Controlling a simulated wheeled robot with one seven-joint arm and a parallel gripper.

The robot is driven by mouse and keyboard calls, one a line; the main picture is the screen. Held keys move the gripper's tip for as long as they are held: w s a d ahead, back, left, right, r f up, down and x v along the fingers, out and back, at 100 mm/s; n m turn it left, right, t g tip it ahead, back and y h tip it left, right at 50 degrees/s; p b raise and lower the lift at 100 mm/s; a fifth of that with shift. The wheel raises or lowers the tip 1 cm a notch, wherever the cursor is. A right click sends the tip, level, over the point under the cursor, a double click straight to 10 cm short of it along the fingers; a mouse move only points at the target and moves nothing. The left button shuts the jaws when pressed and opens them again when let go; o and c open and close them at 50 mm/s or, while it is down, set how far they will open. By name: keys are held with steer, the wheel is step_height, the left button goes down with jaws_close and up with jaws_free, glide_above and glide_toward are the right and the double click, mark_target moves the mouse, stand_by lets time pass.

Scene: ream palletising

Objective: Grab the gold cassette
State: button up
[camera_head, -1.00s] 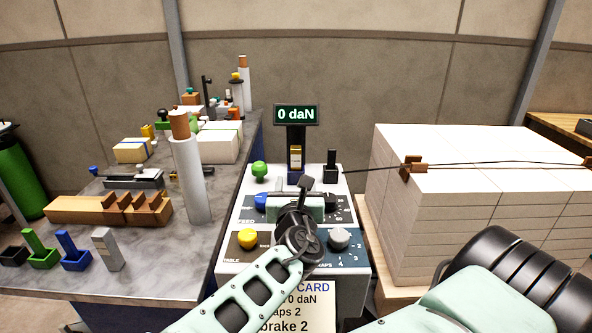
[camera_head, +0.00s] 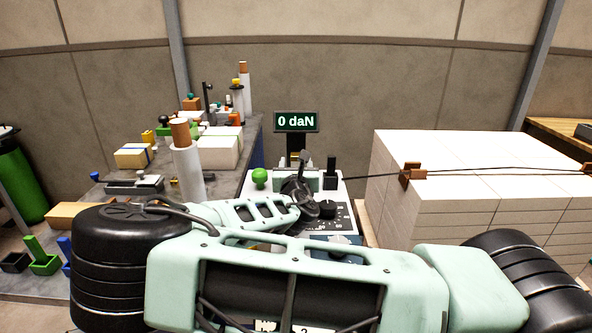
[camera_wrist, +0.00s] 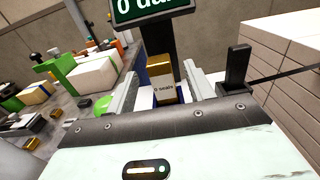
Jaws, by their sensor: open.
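The gold cassette (camera_wrist: 166,86) stands upright in front of the dark post under the display, with a small "0 seals" label on its near face. It shows between the two pale fingers of my gripper (camera_wrist: 162,82) in the wrist view. My gripper is open, one finger to each side of the cassette, with a visible gap at least on the right. In the head view my gripper (camera_head: 297,178) is at the top of the control console, and it and my arm hide most of the cassette.
The "0 daN" display (camera_head: 296,121) stands above the post. A black lever block (camera_head: 331,171) is close on the right and a green knob (camera_head: 259,177) on the left. A strapped white ream stack (camera_head: 470,190) stands right; a cluttered bench (camera_head: 105,187) is left.

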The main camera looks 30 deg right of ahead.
mark_target(296, 158)
steer(key=shift+p+x, duration=0.35)
steer(key=shift+x, duration=1.45)
jaws_close()
steer(key=shift+r, duration=0.1)
